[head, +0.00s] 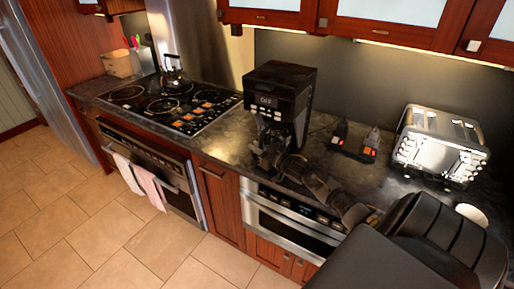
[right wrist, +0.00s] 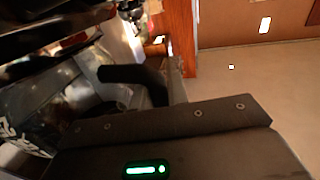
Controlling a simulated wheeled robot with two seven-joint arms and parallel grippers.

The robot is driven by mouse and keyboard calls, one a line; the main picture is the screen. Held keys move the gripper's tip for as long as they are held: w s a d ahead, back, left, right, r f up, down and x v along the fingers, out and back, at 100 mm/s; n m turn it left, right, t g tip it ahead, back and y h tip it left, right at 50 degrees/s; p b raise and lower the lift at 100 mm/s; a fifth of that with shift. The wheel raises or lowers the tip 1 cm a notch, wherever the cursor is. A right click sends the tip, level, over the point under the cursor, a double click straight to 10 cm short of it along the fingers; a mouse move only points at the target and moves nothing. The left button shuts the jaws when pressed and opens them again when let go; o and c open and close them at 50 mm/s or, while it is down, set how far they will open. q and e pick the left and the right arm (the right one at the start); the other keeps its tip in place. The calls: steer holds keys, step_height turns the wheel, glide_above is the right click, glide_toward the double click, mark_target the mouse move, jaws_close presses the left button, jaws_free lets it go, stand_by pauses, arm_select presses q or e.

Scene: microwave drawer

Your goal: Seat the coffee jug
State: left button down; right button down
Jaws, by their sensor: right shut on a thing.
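The black coffee machine (head: 280,98) stands upright on the dark counter, with its display facing out. My right arm reaches in from the right, and my right gripper (head: 284,166) is at the front of the machine's base. It is shut on the coffee jug, which is dark and hard to pick out from the gripper in the head view. In the right wrist view, clear glass of the coffee jug (right wrist: 38,112) with white marks shows at the left. Whether the jug touches the machine's base I cannot tell. My left gripper is not in view.
A silver toaster (head: 441,146) and a small black rack with two shakers (head: 355,141) stand to the right on the counter. The cooktop (head: 170,105) with a kettle (head: 172,72) is to the left. Wall cabinets (head: 370,20) hang above.

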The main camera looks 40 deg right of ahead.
steer(key=shift+r, duration=0.1)
steer(key=shift+f, duration=0.2)
stand_by(0.5)
stand_by(0.4)
steer(key=c, duration=1.3)
jaws_free()
steer(key=shift+f, duration=0.1)
steer(key=shift+f, duration=0.1)
steer(key=s+d+b, duration=0.1)
steer(key=s+b, duration=0.1)
steer(key=s, duration=0.8)
steer(key=shift+s, duration=0.4)
